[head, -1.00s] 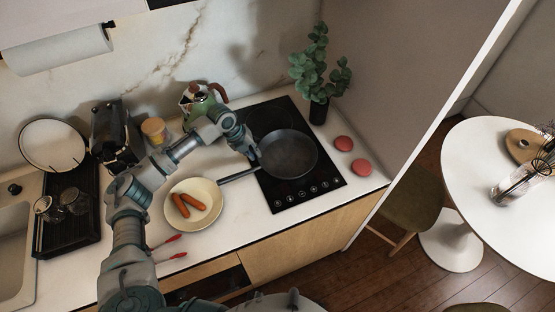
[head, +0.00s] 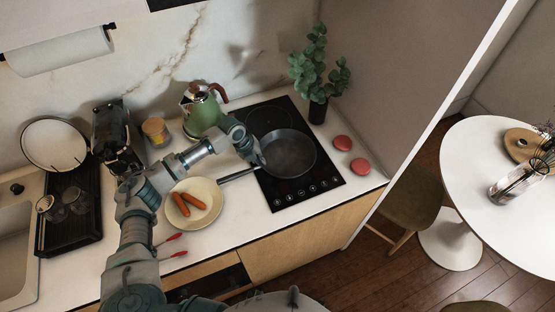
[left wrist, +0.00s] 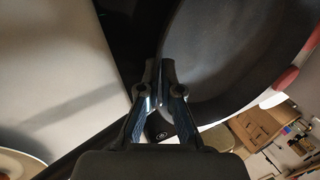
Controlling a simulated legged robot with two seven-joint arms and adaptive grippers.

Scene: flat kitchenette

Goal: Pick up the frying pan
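The dark frying pan (head: 290,155) sits on the black cooktop (head: 272,118). My left gripper (head: 260,162) is at the pan's left rim, near where the handle joins. In the left wrist view, the fingers of my left gripper (left wrist: 158,68) are close together with the pan's rim between them. The pan's dark inside (left wrist: 220,60) fills the upper right there. The exact contact is partly hidden by the fingers. My right gripper is not in view.
The plate (head: 180,222) with two sausages stands left of the pan. A green kettle (head: 203,118) is behind my left arm. A potted plant (head: 318,75) and two red round items (head: 342,143) are at the right. A coffee machine (head: 117,138) stands further left.

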